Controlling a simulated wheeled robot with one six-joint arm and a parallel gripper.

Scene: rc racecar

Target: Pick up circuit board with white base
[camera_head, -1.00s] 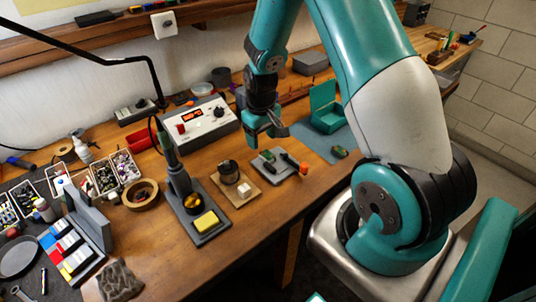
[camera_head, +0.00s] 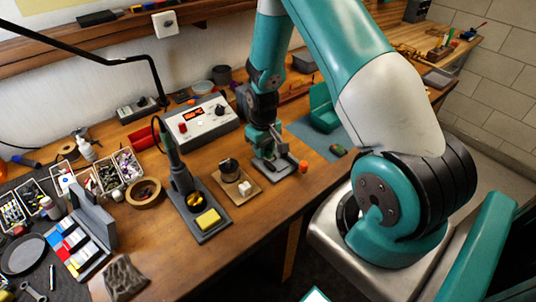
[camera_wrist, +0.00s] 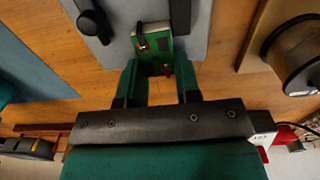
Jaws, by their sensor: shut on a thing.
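The circuit board (camera_wrist: 152,42) shows in the wrist view as a small green board with a pale edge and a dark part on it. It is at the grey pad (camera_wrist: 120,35). My gripper (camera_wrist: 160,70) is shut on the board, with one teal finger on either side of it. In the head view my gripper (camera_head: 268,150) is down at the grey pad (camera_head: 284,170) and hides most of the board. I cannot tell whether the board still touches the pad.
A spool (camera_head: 229,170) and a white cube (camera_head: 244,188) sit on a wooden plate left of the pad. A soldering station (camera_head: 200,125) stands behind. A teal box (camera_head: 322,108) is at the right.

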